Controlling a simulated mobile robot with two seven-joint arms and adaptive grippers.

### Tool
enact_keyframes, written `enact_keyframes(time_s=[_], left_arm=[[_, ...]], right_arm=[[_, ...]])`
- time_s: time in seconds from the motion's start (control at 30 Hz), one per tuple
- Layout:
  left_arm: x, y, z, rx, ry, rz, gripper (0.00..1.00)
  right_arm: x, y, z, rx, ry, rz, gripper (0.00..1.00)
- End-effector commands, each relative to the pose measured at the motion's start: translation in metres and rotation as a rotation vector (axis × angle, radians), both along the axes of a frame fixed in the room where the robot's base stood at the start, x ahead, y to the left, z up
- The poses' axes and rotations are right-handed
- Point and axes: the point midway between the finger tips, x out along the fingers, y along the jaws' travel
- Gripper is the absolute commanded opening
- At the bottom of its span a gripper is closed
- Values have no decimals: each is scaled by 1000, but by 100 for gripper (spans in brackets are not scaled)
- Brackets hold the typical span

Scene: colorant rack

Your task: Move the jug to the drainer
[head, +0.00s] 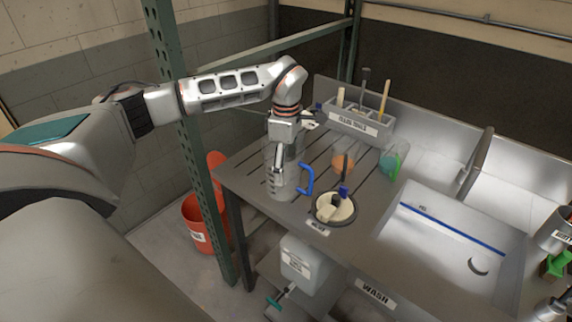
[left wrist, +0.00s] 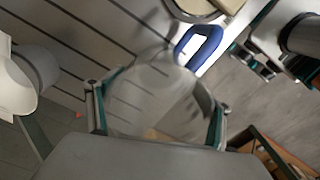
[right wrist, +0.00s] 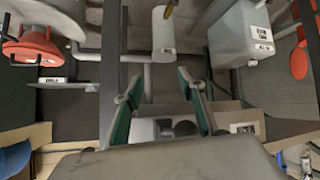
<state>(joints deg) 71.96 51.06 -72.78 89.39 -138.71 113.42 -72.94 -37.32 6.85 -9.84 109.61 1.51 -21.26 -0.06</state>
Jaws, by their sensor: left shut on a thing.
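The jug (head: 284,187) is clear with a blue handle (head: 307,180). It is upright over the grooved drainer (head: 234,172), near its front left edge; I cannot tell for sure whether its base touches. My left gripper (head: 278,168) comes from above and is shut on the jug. In the left wrist view the clear jug (left wrist: 150,85) sits between the fingers (left wrist: 156,105), with its blue handle (left wrist: 203,42) pointing away and the drainer's grooves beyond. My right gripper (right wrist: 160,100) is open and empty, and does not show in the head view.
A round pot with a brush (head: 335,208) stands right of the jug. Orange (head: 343,163) and green (head: 391,166) vessels stand behind on the drainer. A tool rack (head: 360,127) is at the back, a wash sink (head: 450,235) at right. A green post (head: 190,150) rises at the left.

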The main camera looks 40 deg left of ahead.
Motion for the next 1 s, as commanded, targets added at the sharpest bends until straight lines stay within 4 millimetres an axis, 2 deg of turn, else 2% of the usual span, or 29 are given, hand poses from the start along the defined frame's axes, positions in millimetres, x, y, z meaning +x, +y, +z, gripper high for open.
enact_keyframes(time_s=[0.17,0.2,0.27,0.3,0.67,0.87,1.0], left_arm=[[1,0,-1,0,-2,0,56],[0,0,-2,-1,-1,0,81],[0,0,-2,-1,-1,0,97],[0,0,-2,-1,-1,0,99],[1,0,1,0,-2,0,99],[2,0,26,-1,-7,0,99],[2,0,55,0,-7,1,99]], right_arm=[[-1,0,-1,2,4,-5,40],[-1,0,-2,2,4,-6,40],[-2,0,-2,2,5,-6,40],[-2,0,-2,2,6,-6,40],[-3,0,-3,1,7,-2,40],[-4,0,-5,-4,7,7,40],[-3,1,-4,-3,5,11,40]])
